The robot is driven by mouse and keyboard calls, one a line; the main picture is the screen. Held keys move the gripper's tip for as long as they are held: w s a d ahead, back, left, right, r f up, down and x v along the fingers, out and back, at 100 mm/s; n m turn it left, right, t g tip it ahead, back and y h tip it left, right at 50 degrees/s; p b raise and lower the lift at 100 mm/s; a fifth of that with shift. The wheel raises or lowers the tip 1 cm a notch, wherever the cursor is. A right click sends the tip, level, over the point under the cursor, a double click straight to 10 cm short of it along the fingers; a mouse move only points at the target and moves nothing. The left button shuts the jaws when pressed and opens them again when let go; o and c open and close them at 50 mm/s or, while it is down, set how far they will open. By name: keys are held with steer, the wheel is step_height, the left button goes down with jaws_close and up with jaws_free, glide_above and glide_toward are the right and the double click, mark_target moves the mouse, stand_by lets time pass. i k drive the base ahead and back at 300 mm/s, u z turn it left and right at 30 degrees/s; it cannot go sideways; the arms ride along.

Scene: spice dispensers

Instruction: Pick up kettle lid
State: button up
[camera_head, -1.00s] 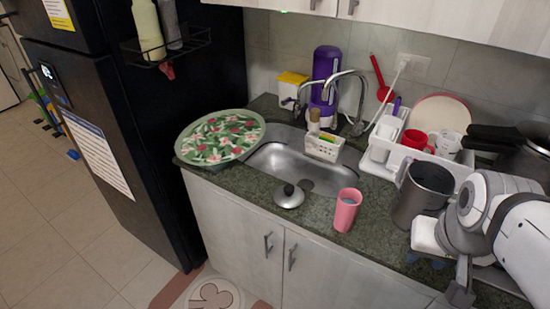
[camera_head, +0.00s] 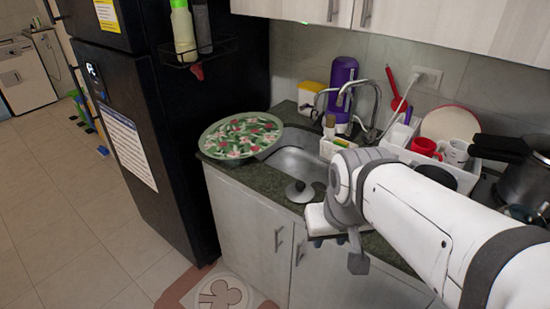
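The kettle lid (camera_head: 299,191), a small grey metal disc with a dark knob, lies on the green stone counter in front of the sink. My gripper (camera_head: 320,228) is just right of and in front of the lid in the picture, near the counter's front edge. Its fingers are small and partly hidden by the wrist, so I cannot tell whether they are open or shut. Nothing held by it shows. The dark open top of the grey kettle (camera_head: 436,178) shows above my arm; its body is hidden behind the arm.
A floral round tray (camera_head: 240,137) stands left of the metal sink (camera_head: 290,164). A white dish rack (camera_head: 403,152) with a red mug (camera_head: 425,147) is behind my arm. A black pot (camera_head: 525,175) stands at right. The black fridge (camera_head: 180,150) bounds the left side.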

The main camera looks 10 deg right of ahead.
mark_target(300, 191)
steer(key=z, duration=2.75)
steer(key=k, duration=1.1)
steer(key=u, duration=1.8)
steer(key=i, duration=1)
steer(key=u, duration=0.05)
